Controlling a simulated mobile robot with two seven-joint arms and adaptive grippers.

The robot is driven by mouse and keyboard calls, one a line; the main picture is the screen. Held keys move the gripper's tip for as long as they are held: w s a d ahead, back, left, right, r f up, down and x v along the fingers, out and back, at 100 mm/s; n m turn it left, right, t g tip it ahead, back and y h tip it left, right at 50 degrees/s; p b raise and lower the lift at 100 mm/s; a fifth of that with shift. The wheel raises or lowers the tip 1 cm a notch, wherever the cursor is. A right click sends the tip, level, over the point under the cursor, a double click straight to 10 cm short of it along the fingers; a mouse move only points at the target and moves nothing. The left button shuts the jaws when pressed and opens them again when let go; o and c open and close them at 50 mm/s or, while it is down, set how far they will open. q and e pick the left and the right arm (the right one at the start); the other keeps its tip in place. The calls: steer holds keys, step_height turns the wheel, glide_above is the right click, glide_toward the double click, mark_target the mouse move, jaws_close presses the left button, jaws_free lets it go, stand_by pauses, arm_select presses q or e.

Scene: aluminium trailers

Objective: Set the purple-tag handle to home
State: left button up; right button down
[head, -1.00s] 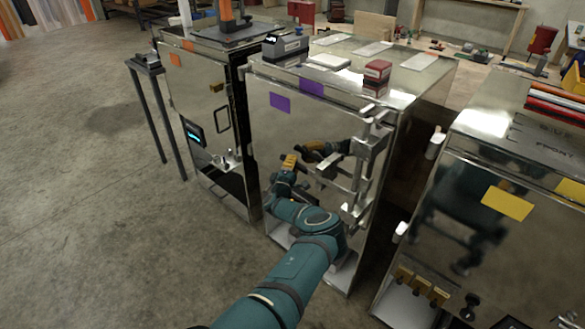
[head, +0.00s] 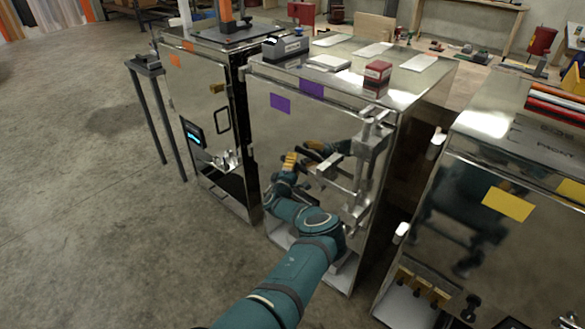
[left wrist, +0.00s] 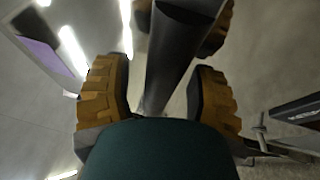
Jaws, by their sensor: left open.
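The purple-tag handle (head: 331,165) is a grey metal lever on the lock rods at the right side of a shiny metal door. A purple tag (head: 280,104) is on that door, and a second purple tag (head: 312,89) is at its top edge. My left gripper (head: 303,162) is open close to the door, at the lever's left end. In the left wrist view, a dark grey bar (left wrist: 176,55), apparently the handle, runs between the two yellow-padded fingers of my left gripper (left wrist: 158,92). I cannot tell whether they touch it. My right gripper is not in view.
The mirror-like door reflects my gripper. A red box (head: 377,75) and a label printer (head: 286,46) stand on top. An orange-tag unit (head: 205,100) is at the left, and a yellow-tag unit (head: 500,220) at the right. Open floor (head: 90,220) lies left.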

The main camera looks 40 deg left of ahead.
arm_select(q)
steer(key=v, duration=1.2)
stand_by(0.3)
